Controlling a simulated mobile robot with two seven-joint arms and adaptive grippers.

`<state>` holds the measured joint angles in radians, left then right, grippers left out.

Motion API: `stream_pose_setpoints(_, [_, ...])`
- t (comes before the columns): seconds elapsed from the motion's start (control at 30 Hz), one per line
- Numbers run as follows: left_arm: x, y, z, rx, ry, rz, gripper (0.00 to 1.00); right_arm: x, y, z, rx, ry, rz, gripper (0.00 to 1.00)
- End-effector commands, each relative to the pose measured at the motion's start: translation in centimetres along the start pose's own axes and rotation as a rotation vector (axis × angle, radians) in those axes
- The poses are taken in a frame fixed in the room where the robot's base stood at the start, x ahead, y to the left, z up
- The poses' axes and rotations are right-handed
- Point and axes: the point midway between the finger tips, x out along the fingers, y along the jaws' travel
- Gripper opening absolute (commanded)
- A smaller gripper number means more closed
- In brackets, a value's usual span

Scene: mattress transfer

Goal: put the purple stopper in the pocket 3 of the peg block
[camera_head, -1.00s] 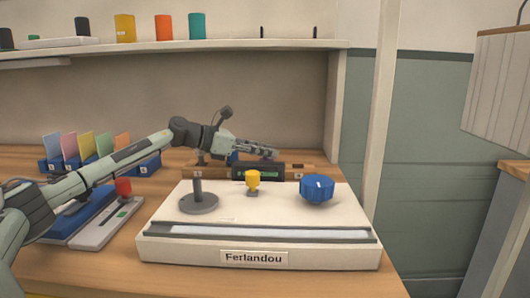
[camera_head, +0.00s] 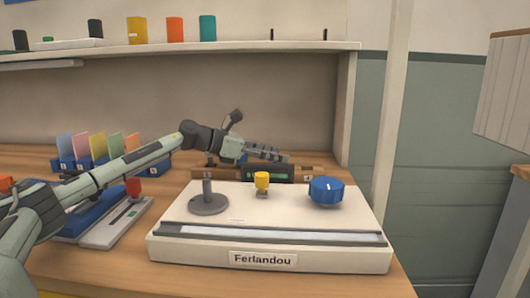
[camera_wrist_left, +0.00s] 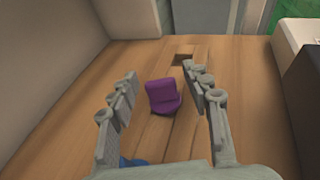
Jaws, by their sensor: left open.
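The purple stopper (camera_wrist_left: 162,97) shows in the left wrist view, between the spread fingers of my left gripper (camera_wrist_left: 160,105). The fingers are open and do not visibly touch it. It stands on the wooden peg block (camera_wrist_left: 183,82); I cannot tell whether its lower end sits in a pocket. An empty square pocket (camera_wrist_left: 182,59) shows beyond it. In the head view my left gripper (camera_head: 268,154) reaches over the peg block (camera_head: 308,173), behind the white device. There the stopper is hidden. My right gripper is not in view.
The white Ferlandou device (camera_head: 170,230) stands in front of the block, with a grey post (camera_head: 207,190), a yellow knob (camera_head: 262,181) and a blue dial (camera_head: 326,190). Coloured cards (camera_head: 98,146) stand at left. A blue object (camera_wrist_left: 132,162) lies near the left finger.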

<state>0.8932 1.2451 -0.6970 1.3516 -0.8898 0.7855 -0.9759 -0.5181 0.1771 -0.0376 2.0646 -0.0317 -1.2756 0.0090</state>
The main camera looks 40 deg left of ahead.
Motion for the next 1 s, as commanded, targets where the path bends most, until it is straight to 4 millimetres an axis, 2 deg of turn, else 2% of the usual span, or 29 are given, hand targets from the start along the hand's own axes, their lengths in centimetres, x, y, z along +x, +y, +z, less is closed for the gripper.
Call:
stream_pose_setpoints(0.03, [-0.1, 0.0, 0.4, 0.0, 0.0, 0.0, 0.48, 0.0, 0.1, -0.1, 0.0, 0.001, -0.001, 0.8])
stream_pose_setpoints(0.1, [-1.1, 0.2, 0.0, 0.001, 0.002, 0.004, 0.48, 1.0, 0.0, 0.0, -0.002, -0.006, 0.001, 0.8])
stream_pose_setpoints(0.4, [-7.4, 0.2, -0.3, 0.001, 0.005, 0.005, 0.48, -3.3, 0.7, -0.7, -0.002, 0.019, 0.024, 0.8])
stream_pose_setpoints(0.6, [-10.7, 0.1, -0.1, 0.0, 0.003, 0.003, 0.48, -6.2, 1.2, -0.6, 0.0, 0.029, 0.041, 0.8])
stream_pose_setpoints(0.8, [-12.0, 0.0, 0.2, 0.001, 0.0, -0.001, 0.48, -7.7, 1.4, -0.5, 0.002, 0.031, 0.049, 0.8])
stream_pose_setpoints(1.0, [-12.1, 0.0, 0.3, 0.001, -0.001, -0.001, 0.48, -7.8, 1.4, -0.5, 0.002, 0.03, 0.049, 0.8])
